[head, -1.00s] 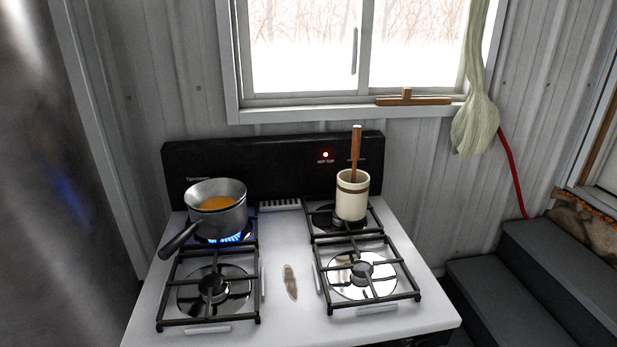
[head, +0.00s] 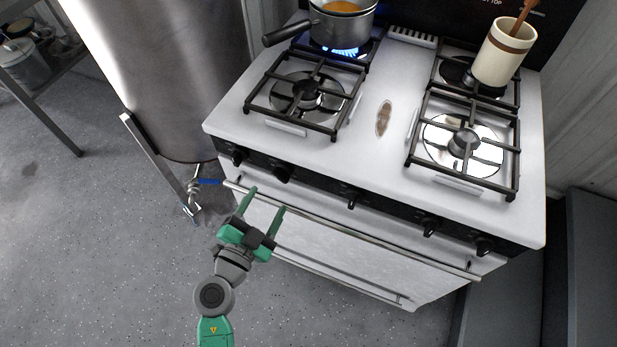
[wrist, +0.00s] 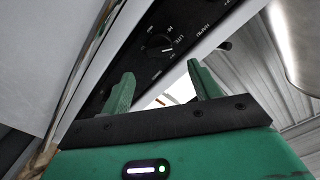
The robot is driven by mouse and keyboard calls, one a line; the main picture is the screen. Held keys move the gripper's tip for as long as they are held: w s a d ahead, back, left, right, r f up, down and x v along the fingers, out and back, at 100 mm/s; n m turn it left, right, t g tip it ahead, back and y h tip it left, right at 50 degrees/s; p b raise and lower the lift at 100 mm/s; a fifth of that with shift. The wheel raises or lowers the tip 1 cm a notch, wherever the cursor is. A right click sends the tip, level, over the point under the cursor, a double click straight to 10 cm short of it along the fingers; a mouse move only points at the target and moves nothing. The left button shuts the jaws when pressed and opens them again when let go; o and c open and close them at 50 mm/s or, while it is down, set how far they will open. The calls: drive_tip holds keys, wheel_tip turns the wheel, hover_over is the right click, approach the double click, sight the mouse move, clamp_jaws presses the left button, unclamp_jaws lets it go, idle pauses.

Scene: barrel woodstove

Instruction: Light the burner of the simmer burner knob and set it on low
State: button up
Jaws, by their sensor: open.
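The stove's front panel (head: 320,186) carries several dark knobs, including a far-left knob (head: 238,156), the one beside it (head: 283,173), a middle knob (head: 352,199) and two at the right end. I cannot tell which is the simmer knob. My green gripper (head: 264,202) is open and empty in front of the stove's left part, apart from the knobs. In the wrist view, a dark knob (wrist: 160,45) with white printed marks shows beyond the open fingers (wrist: 160,74). The back-left burner has a blue flame (head: 342,51); the front-left burner (head: 305,94) and front-right burner (head: 465,143) show no flame.
A saucepan (head: 341,27) of orange liquid sits over the flame. A cream crock (head: 503,53) with a wooden handle stands at the back right. The oven handle bar (head: 350,230) runs below the knobs. A metal cylinder (head: 160,75) stands left of the stove. Floor in front is clear.

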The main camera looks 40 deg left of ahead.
sight(280, 179)
drive_tip(key=x, duration=0.7)
drive_tip(key=shift+w+a, duration=0.1)
drive_tip(key=shift+w, duration=0.25)
drive_tip(key=c, duration=1)
